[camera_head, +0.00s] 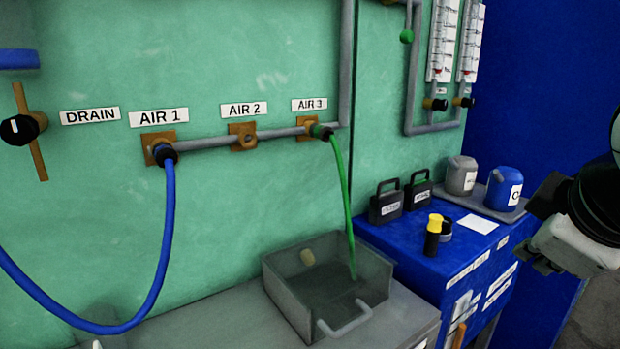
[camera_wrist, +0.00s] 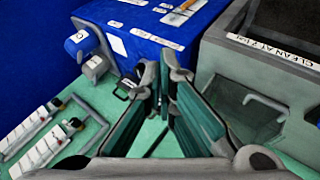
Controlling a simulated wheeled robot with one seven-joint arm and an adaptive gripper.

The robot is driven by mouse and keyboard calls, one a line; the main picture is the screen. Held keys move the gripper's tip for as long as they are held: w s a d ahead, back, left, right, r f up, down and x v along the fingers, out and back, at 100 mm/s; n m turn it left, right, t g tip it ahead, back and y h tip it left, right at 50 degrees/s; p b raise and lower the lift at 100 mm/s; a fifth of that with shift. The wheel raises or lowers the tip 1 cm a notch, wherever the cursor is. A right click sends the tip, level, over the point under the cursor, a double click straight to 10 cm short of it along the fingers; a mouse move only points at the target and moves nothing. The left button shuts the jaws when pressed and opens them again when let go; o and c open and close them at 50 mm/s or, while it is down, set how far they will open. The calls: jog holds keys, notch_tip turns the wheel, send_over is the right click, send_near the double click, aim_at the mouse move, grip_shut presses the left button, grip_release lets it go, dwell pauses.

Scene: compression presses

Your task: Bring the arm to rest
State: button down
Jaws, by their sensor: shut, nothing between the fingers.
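My gripper (camera_wrist: 164,75) is shut and empty; its dark fingers come together in the middle of the wrist view. In the head view my arm's dark wrist and pale body (camera_head: 575,245) show at the right edge, in front of the blue wall and right of the blue cabinet (camera_head: 400,240). My gripper appears apart from everything there. Most of my arm is out of the picture. In the wrist view the cabinet top (camera_wrist: 143,45) with its labels lies beyond the fingers.
A green panel (camera_head: 250,60) carries a pipe with AIR 1, AIR 2 and AIR 3 ports. A blue hose (camera_head: 165,230) hangs from AIR 1 and a green hose (camera_head: 341,190) from AIR 3. The cabinet bears grey and blue jugs (camera_head: 504,188), black cases and a yellow-capped bottle (camera_head: 433,235).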

jog(key=s+a+f+m+g+y, duration=0.25)
jog(key=s+f+m, duration=0.2)
jog(key=s, duration=0.35)
jog(key=s+a+f+m+g+y, duration=0.1)
jog(key=s+a+f+m+g, duration=0.25)
jog(key=s+f, duration=0.3)
notch_tip(320, 180, up, 20)
jog(key=s+a+t+p, duration=0.1)
jog(key=t+p, duration=0.1)
jog(key=p, duration=1.6)
jog(key=shift+s+a+n, duration=0.3)
jog(key=shift+s+n, duration=0.05)
jog(key=shift+n, duration=0.05)
